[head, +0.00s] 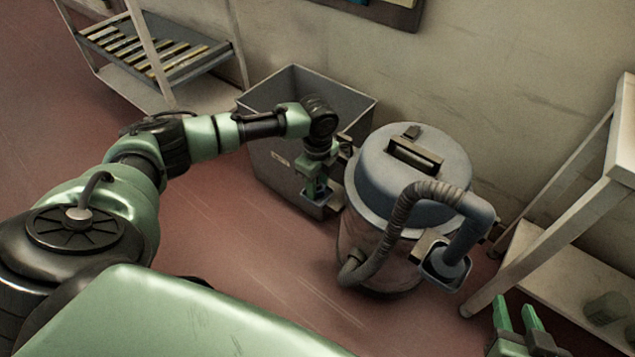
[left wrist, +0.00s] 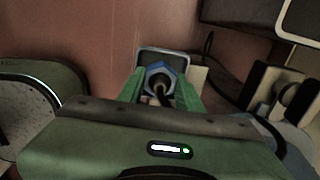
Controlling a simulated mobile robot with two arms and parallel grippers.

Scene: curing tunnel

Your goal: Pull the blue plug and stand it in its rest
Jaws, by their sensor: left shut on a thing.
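My left gripper (head: 317,188) points down beside the vacuum machine and is shut on the blue plug (head: 320,184). In the left wrist view the plug (left wrist: 172,70) shows as a blue six-sided body with a dark middle, between my green fingertips (left wrist: 160,88). A square, pale-rimmed holder (left wrist: 147,54) lies right behind the plug there; it also shows below the gripper in the head view (head: 331,207). I cannot tell whether the plug sits inside it or just above. My right gripper (head: 518,316) is at the bottom right, fingers apart and empty.
The vacuum machine (head: 403,210) with its ribbed hose (head: 402,212) stands right of my left gripper. A grey bin (head: 275,165) stands behind the gripper. A rack (head: 180,65) is at the back left, a pale table (head: 610,165) at the right. Floor in front is clear.

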